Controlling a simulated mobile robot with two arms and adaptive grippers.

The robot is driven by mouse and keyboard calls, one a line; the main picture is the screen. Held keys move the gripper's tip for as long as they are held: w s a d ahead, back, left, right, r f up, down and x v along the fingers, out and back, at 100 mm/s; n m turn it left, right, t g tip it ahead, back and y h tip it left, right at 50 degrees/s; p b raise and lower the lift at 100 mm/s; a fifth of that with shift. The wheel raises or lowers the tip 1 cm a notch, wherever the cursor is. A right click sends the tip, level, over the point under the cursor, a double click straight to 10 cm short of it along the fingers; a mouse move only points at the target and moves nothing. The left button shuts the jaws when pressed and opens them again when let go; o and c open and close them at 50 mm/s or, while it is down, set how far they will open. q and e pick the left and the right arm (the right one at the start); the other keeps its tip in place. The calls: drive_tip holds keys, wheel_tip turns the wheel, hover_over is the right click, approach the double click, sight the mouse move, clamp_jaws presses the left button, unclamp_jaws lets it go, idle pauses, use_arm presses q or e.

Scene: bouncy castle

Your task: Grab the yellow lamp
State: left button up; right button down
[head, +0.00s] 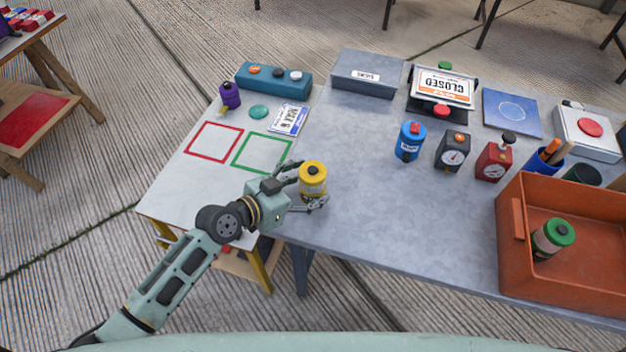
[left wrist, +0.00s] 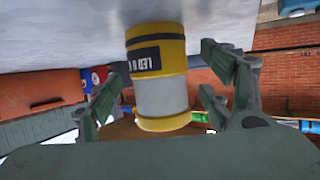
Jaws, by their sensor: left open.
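The yellow lamp (head: 313,180) stands on the grey table near its front left part, a small cylinder with a yellow top and a dark knob. In the left wrist view the lamp (left wrist: 160,85) shows yellow bands, a pale middle and a dark label. My left gripper (head: 312,188) is open, with its fingers on either side of the lamp. In the left wrist view a gap shows between the lamp and each finger of the gripper (left wrist: 165,92). My right gripper is not in view.
An orange crate (head: 512,235) holding a green-topped lamp (head: 552,238) stands at the right. A blue canister (head: 410,141), a black gauge (head: 453,150) and a red gauge (head: 494,161) stand farther back. The white side table (head: 180,185) has red and green outlined squares.

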use_arm(q)
drive_tip(key=shift+x, duration=0.95)
drive_tip(key=c, duration=1.5)
drive_tip(key=shift+c, duration=0.4)
drive_tip(key=shift+r, duration=0.15)
